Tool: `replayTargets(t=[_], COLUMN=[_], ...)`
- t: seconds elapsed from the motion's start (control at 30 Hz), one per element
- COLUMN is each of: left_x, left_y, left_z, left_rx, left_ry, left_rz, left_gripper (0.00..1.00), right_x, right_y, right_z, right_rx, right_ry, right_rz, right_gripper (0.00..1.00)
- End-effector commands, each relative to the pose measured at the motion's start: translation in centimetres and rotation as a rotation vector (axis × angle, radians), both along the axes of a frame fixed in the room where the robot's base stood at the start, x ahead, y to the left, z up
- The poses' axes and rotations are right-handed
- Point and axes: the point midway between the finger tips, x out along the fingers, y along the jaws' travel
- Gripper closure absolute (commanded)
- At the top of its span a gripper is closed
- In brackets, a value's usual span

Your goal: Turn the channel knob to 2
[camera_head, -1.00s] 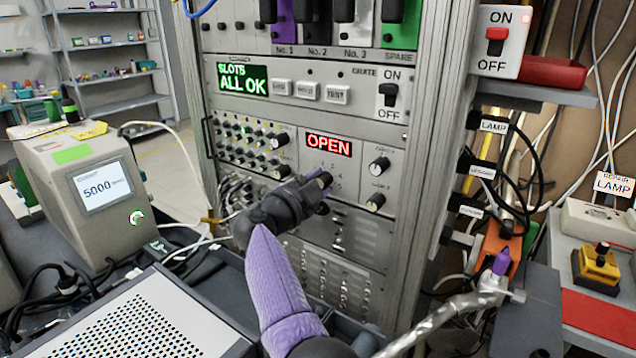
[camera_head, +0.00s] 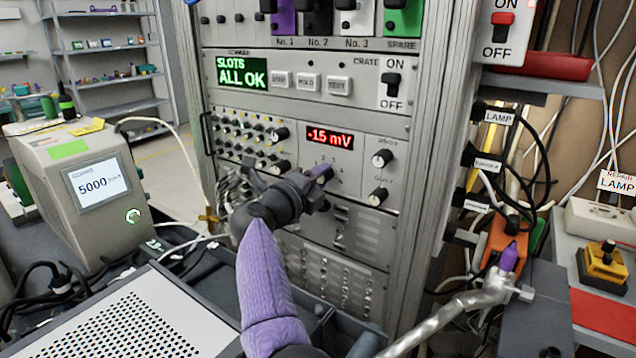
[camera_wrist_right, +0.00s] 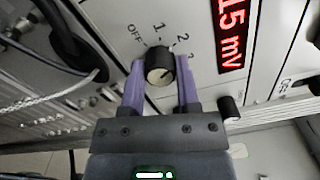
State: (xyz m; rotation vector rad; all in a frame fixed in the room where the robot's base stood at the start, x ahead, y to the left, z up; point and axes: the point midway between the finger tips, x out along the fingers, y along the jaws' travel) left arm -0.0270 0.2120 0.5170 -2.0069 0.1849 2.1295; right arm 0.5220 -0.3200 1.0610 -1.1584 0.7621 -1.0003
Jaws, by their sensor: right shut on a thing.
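The channel knob (camera_wrist_right: 159,66) is a dark round knob with a pale face, on a grey panel marked OFF, 1, 2 and 3. My right gripper (camera_wrist_right: 161,78) is shut on it, one purple finger on each side. I cannot tell surely which mark its pointer meets. In the head view my right gripper (camera_head: 318,178) is at the panel and largely hides the knob. My left gripper is not in view.
Two other knobs (camera_head: 382,158) sit to the right on the same panel. Smaller knobs and cables crowd the panel to the left. The crate unit above, with its ON/OFF switch (camera_head: 392,86), reads ALL OK. A grey perforated box (camera_head: 130,320) lies in front.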

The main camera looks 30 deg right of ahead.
Motion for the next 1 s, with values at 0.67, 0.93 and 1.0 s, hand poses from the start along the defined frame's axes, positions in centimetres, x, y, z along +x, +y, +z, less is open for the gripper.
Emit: replayTargets(t=[0.67,0.93,1.0], left_x=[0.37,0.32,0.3], left_y=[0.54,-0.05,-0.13], left_z=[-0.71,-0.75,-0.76], left_rx=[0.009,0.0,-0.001], left_ry=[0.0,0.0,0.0], left_rz=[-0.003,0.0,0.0], left_gripper=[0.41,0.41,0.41], right_x=[-0.03,-0.03,-0.02], right_y=[-0.03,-0.03,-0.02], right_z=[-0.24,-0.25,-0.2], right_rx=[0.058,0.057,0.057], right_ry=[-0.126,-0.125,-0.126], right_rz=[-0.002,-0.002,-0.002], right_gripper=[1.0,0.47,0.32])
